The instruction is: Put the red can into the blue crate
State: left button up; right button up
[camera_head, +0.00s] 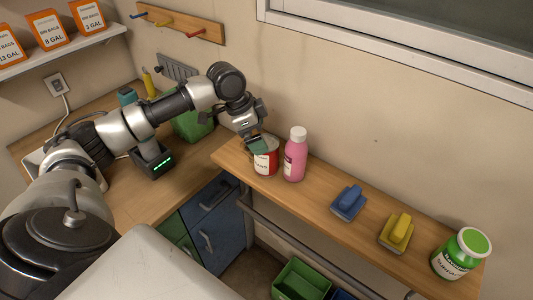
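The red can (268,168), with a white label, stands upright on the wooden ledge at the middle of the view. My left gripper (257,142) is at the can's top, and its fingers cover part of the rim. I cannot tell whether the fingers are apart or closed on the can. A blue edge (342,295) at the bottom, beside a green crate, may be the blue crate; most of it is cut off by the frame. My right gripper is not in view.
A pink bottle (295,156) with a white cap stands close to the can's right. A green crate (300,280) is below. A metal rail runs along the ledge's front.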

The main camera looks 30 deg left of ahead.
aim_at(266, 156)
pick_arm(q)
jog(key=p+x, duration=0.2)
jog(key=x, duration=0.3)
jog(key=shift+w+f, duration=0.1)
jog(key=shift+w, duration=0.1)
jog(key=shift+w+d+f, duration=0.1)
jog(key=shift+f, duration=0.2)
jog(key=shift+c, duration=0.8)
jog(key=c, duration=0.9)
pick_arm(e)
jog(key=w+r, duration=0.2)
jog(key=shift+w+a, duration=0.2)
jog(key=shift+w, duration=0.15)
pick_arm(q)
jog(key=shift+r, duration=0.15)
